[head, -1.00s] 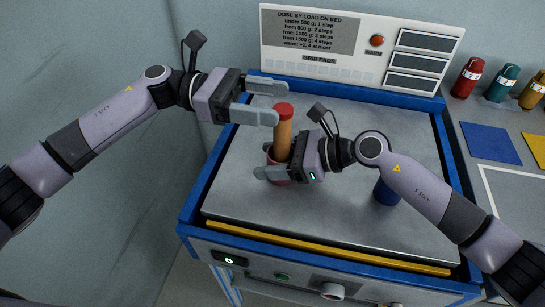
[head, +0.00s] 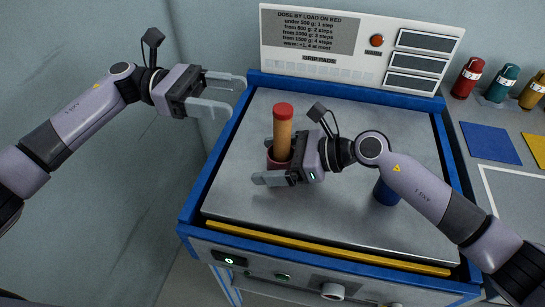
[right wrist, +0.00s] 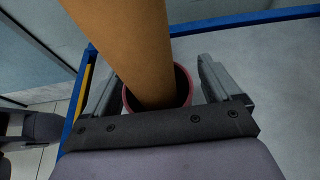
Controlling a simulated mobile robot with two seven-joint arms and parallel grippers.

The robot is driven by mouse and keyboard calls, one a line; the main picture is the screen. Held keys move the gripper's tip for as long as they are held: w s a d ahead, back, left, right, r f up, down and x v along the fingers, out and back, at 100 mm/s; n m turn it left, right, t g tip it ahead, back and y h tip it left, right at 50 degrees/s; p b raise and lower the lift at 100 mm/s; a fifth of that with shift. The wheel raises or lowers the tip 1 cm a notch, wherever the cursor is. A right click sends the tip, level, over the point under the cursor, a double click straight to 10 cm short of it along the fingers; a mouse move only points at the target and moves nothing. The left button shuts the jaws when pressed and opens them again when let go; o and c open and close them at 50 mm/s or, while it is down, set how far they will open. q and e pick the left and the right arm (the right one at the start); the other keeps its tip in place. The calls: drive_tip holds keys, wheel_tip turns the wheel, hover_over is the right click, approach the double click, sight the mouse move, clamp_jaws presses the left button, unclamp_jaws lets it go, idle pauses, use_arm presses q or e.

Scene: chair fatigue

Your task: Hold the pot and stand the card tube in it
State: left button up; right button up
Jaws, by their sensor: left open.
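The card tube (head: 284,135), tan with a red top end, stands in the pot, close to upright. The small dark red pot (head: 272,160) stands on the grey bed; its rim also shows in the right wrist view (right wrist: 188,84) around the lower end of the tube (right wrist: 143,60). My right gripper (head: 268,160) is around the pot, with one finger on each side. In the right wrist view its fingers (right wrist: 155,78) look spread, with gaps to the pot. It hides part of the pot. My left gripper (head: 226,94) is open and empty, up and left of the tube, clear of it.
The grey bed (head: 350,130) has a blue frame (head: 206,165) and a yellow front strip (head: 330,247). A dark blue cylinder (head: 385,193) stands behind my right forearm. Red, teal and gold bottles (head: 503,84) stand at right. A panel (head: 360,45) rises at the back.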

drive_tip(key=v, duration=1.2)
